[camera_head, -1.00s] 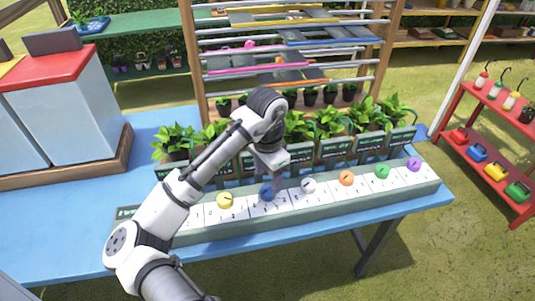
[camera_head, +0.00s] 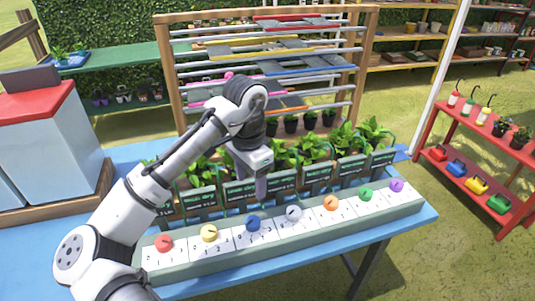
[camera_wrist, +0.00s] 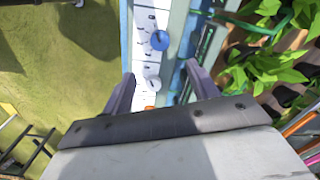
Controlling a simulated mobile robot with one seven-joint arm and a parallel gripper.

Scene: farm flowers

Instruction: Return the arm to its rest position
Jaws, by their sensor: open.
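My gripper (camera_head: 261,186) hangs above the back edge of the dial panel, in front of the potted plants. In the wrist view its two fingers (camera_wrist: 160,88) are apart with nothing between them. The white dial panel (camera_head: 190,254) lies along the front of the blue table, with a row of coloured knobs. The blue knob (camera_head: 253,223) is just below and in front of my gripper; it also shows in the wrist view (camera_wrist: 160,40). The red knob (camera_head: 164,243) is at the left end and the purple knob (camera_head: 396,185) at the right end.
Leafy potted plants with green signs (camera_head: 317,172) stand behind the panel. A wooden rack with coloured rails (camera_head: 365,70) rises behind them. A red shelf (camera_head: 468,187) stands at the right, a red-topped box (camera_head: 38,98) at the left.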

